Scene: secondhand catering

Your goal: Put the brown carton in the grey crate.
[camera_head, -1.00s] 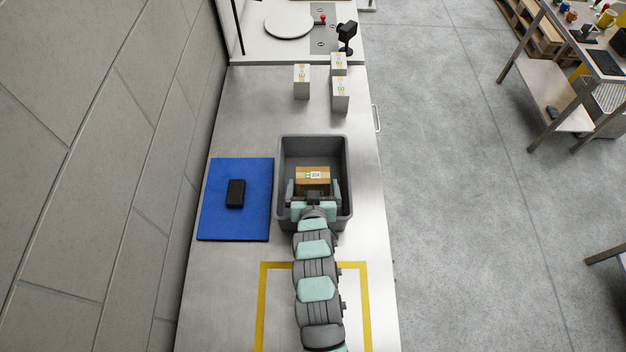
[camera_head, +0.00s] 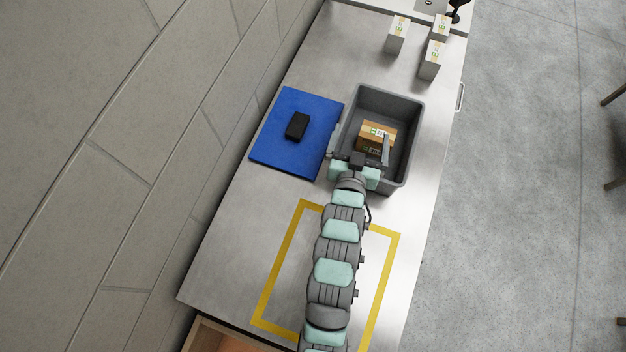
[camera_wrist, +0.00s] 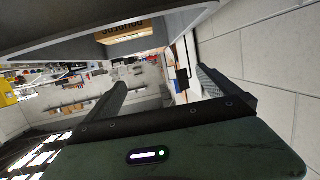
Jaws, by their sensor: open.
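The brown carton (camera_head: 364,142) lies inside the grey crate (camera_head: 408,165), its white and green label facing up. My gripper (camera_head: 358,145) is open and empty over the near left part of the crate. Its right finger overlaps the carton's right end in the picture; its left finger is outside the crate's left wall, by the blue mat. Whether the right finger touches the carton cannot be told. In the wrist view the two fingers of my gripper (camera_wrist: 160,95) stand wide apart with nothing between them.
A blue mat (camera_head: 275,148) with a black box (camera_head: 297,126) lies left of the crate. Several white cartons (camera_head: 432,60) stand at the back of the metal table (camera_head: 235,255). A yellow outline (camera_head: 278,262) marks the table in front. A wall runs along the left.

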